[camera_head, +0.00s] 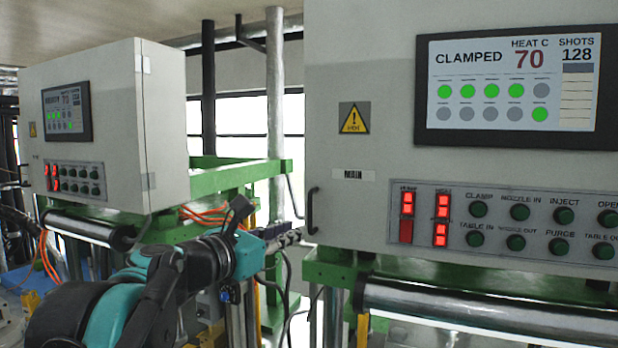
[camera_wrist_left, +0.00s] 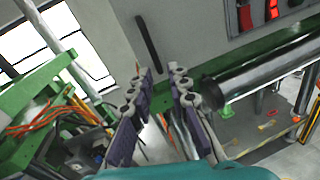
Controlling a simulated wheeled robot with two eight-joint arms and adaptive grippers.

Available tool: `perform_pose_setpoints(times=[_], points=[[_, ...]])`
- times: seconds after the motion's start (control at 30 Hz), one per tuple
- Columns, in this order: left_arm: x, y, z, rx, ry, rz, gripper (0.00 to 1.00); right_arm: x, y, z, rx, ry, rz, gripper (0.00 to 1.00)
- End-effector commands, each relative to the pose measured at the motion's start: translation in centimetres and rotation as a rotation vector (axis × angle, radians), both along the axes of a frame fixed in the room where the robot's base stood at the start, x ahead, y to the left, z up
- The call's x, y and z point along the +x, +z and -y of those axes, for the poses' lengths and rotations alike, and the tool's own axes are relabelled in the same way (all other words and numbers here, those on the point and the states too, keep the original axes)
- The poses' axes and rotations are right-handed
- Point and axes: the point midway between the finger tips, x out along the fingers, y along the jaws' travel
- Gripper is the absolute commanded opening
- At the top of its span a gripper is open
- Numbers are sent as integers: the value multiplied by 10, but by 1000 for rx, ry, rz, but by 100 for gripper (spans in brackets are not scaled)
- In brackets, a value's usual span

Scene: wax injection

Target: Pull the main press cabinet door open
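The main press cabinet (camera_head: 352,275) is the large grey one on the right, with a "MAIN" label (camera_head: 353,175). Its black bar handle (camera_head: 313,210) is upright at the door's left edge; it also shows in the left wrist view (camera_wrist_left: 148,43). The door looks shut. My left gripper (camera_head: 296,236) is just left of and slightly below the handle. In the left wrist view its two fingers (camera_wrist_left: 161,74) are apart with nothing between them, and the handle lies beyond the fingertips. My right gripper is in neither view.
A metal roller (camera_head: 470,305) on a green frame runs below the main cabinet. A second grey cabinet (camera_head: 165,120) stands at the left. Orange cables (camera_head: 205,215) and a green frame (camera_head: 240,178) fill the gap between. The main panel has a screen (camera_head: 510,85) and buttons.

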Motion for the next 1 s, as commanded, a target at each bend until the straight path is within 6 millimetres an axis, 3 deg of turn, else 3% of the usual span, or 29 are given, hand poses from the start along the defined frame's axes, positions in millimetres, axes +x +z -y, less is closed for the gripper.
perform_pose_setpoints(times=[0.03, 0.2, 0.7, 1.0], points=[[3, 22, -1, -46, 7, -14, 18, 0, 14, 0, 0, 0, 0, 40], [11, 44, -1, -138, 19, -42, 18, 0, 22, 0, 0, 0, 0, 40], [68, 43, 37, -143, 19, -43, 18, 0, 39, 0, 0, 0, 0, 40], [73, 42, 40, -143, 19, -44, 18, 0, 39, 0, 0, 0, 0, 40]])
